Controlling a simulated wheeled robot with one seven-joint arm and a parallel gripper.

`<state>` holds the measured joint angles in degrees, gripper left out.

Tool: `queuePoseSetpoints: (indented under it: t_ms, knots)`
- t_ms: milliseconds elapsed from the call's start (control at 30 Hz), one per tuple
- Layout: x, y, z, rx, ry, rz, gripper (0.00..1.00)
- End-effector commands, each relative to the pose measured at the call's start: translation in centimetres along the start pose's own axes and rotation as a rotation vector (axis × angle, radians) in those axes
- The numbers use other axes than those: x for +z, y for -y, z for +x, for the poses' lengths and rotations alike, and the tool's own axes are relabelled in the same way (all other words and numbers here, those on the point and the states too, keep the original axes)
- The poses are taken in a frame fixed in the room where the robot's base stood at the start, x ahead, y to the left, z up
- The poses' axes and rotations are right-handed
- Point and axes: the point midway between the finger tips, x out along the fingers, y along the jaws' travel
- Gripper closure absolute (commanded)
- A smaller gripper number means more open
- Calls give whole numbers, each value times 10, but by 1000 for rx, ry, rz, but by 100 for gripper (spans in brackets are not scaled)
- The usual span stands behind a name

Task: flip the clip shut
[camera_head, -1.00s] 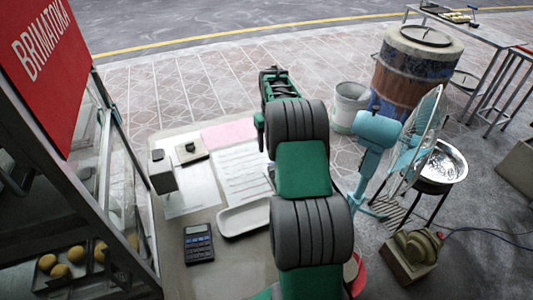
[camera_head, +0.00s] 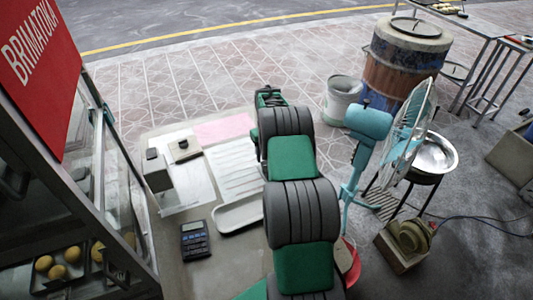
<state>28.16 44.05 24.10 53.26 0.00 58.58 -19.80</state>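I cannot make out a clip for certain; it may be too small or hidden behind my arm. A white lined sheet (camera_head: 234,168) and a pink sheet (camera_head: 225,130) lie on the table. My arm reaches from the bottom of the picture over the table's right side. The far end of my arm, with my gripper (camera_head: 268,97), shows just above the big dark joint. Its fingers are not clear, so I cannot tell whether it is open or shut, or whether it touches anything.
A glass case (camera_head: 122,190) stands left. A teal fan (camera_head: 368,122), bucket (camera_head: 342,100) and barrel oven (camera_head: 405,65) stand right.

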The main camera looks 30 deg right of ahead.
Motion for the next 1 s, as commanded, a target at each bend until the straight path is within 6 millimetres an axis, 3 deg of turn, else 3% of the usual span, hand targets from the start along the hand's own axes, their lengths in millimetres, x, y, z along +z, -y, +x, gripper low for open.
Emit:
queuePoseSetpoints:
  t_ms: [600,1000]
  knots:
    - [0,0,0,0,0,0,100]
    - [4,-1,-2,0,-63,1,100]
